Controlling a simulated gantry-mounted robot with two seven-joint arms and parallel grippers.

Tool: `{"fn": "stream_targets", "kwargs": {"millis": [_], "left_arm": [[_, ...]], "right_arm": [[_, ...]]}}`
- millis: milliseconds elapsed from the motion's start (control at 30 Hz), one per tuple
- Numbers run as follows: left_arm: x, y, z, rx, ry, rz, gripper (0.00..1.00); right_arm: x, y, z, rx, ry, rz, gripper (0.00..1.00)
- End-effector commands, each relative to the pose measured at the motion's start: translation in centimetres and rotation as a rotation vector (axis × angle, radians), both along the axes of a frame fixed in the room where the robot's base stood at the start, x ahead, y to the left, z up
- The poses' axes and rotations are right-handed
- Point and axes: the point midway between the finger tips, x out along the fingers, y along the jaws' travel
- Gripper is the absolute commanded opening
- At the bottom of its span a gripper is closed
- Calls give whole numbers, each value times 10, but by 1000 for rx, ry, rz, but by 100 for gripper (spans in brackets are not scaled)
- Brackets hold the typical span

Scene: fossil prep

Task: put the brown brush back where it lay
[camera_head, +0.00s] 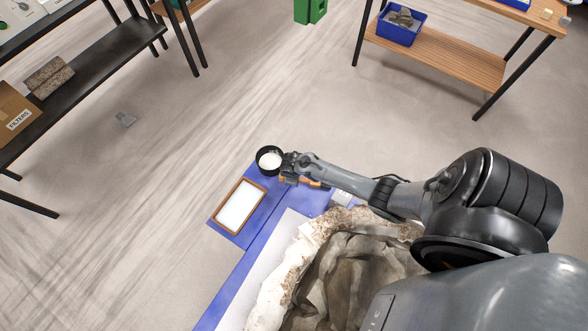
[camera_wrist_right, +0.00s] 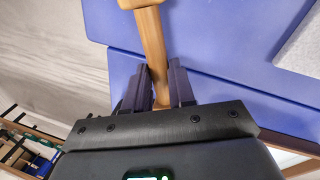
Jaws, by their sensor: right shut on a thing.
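The brown brush (camera_wrist_right: 152,45) is held in my right gripper (camera_wrist_right: 162,72). In the right wrist view its wooden handle runs up between the two dark fingers to the top edge, where a paler end is cut off by the frame. In the head view a bit of the brown handle (camera_head: 303,181) shows beside my right gripper (camera_head: 287,169), above the blue mat (camera_head: 258,223). I cannot tell whether the brush touches the mat. My left gripper is not in view.
A black bowl with white contents (camera_head: 270,160) stands close by my right gripper. A wood-rimmed white tray (camera_head: 239,206) lies on the blue mat. A large fossil block in a pale jacket (camera_head: 277,292) fills the lower middle. Shelves stand farther off.

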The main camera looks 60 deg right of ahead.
Motion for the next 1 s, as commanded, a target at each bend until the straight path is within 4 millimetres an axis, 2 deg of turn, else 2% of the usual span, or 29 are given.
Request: {"fn": "stream_targets", "kwargs": {"millis": [67, 100, 233, 500, 667, 867, 1000], "left_arm": [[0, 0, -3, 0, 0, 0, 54], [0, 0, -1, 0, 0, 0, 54], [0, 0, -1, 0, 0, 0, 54], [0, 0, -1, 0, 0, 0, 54], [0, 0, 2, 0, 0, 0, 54], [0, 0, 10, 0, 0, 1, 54], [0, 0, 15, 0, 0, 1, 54]], "right_arm": [[0, 0, -3, 0, 0, 0, 0], [0, 0, -2, 0, 0, 0, 30], [0, 0, -2, 0, 0, 0, 50], [0, 0, -1, 0, 0, 0, 50], [-1, 1, 6, 1, 0, -1, 50], [-2, 6, 32, 0, -1, 1, 50], [-4, 11, 57, 2, -1, 0, 50]]}}
